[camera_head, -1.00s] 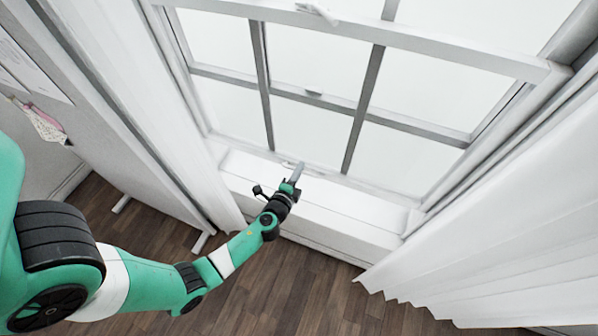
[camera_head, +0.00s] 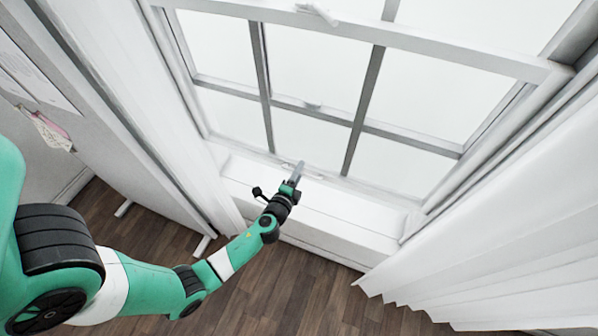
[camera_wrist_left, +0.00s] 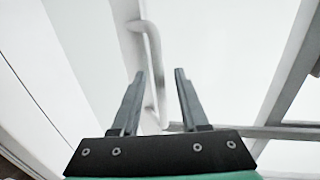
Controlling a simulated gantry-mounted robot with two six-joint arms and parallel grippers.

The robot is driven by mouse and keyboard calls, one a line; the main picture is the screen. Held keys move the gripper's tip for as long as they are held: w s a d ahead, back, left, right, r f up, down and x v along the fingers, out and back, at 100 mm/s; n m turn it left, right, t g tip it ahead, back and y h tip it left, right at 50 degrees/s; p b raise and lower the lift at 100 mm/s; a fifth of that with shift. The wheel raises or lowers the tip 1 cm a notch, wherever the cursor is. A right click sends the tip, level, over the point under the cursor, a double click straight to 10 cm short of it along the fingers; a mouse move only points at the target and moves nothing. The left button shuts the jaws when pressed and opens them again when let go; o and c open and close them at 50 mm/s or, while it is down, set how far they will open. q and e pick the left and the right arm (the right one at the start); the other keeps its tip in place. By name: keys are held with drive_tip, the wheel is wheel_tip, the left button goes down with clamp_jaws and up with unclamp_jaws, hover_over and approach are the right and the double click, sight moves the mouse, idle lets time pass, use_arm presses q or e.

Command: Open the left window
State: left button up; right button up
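The window (camera_head: 310,100) is a white frame with grey bars and bright panes above a white sill (camera_head: 330,208). Its lower edge sits close above the sill. A pale curved handle (camera_wrist_left: 154,50) shows in the left wrist view and runs down between my fingers. My left gripper (camera_head: 298,166) is at the window's lower rail. In the left wrist view its two fingers (camera_wrist_left: 159,73) are apart, on either side of the handle; I cannot tell whether they touch it. A small catch (camera_head: 318,12) sits on the upper rail. My right gripper is not in view.
White curtains hang at the left (camera_head: 130,100) and right (camera_head: 500,230) of the window. A grey panel with papers (camera_head: 35,75) stands at the far left. The dark wooden floor (camera_head: 280,290) below is clear.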

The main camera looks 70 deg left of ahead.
use_arm(q)
drive_tip(key=shift+d, duration=0.1)
drive_tip(key=p+v, duration=0.1)
drive_tip(key=v, duration=1)
drive_tip(key=shift+s, duration=0.2)
drive_tip(key=shift+d, duration=0.15)
